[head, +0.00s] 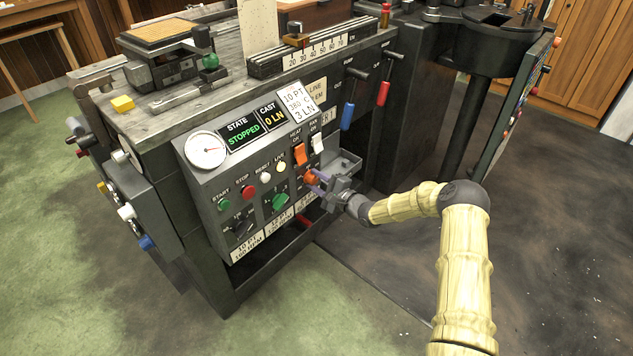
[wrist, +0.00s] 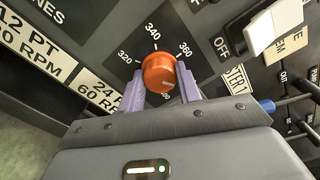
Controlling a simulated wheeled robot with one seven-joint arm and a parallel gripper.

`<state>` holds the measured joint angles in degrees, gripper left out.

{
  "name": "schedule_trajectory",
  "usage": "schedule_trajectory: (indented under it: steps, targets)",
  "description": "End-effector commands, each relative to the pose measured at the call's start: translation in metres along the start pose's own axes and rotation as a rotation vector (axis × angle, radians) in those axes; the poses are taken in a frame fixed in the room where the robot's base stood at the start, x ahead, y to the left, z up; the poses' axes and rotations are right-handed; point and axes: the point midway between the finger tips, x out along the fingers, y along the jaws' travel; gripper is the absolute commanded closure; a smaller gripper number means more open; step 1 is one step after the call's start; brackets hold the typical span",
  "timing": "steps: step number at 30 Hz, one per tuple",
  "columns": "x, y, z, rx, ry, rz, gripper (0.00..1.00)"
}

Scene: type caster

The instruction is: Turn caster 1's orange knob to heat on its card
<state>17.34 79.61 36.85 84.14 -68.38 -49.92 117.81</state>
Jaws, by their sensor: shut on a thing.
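The orange knob (head: 311,176) sits on the sloped panel of the caster, below the heat and fan switches. It also shows in the wrist view (wrist: 157,70), with dial marks 320, 340 and 360 around it and one more mark partly hidden at its lower edge. A pale pointer line on the knob faces toward the lower right in the wrist view, near that partly hidden mark. My gripper (wrist: 160,82) is shut on the knob, one lavender finger on each side. The card (head: 298,101) stands atop the panel and appears to read 10 PT, 380 C, 3 LN.
An orange heat switch (head: 300,154) and a white fan switch (head: 317,144) lie just above the knob. A green knob (head: 280,202) is to its left. The state display (head: 242,133) reads STOPPED.

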Motion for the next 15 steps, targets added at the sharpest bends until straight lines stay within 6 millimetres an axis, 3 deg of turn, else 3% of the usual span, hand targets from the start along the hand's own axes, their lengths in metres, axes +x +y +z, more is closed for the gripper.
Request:
schedule_trajectory:
  steps: [5,6,9,15]
  targets:
    - [-0.0011,0.0022,-0.0014,0.000,0.003,0.004,0.89]
    - [-0.0011,0.0021,-0.0015,0.000,0.003,0.004,0.60]
    - [-0.0005,0.0020,-0.0008,0.000,0.002,0.004,0.44]
    - [0.0006,0.0015,0.0006,-0.001,-0.001,0.003,0.44]
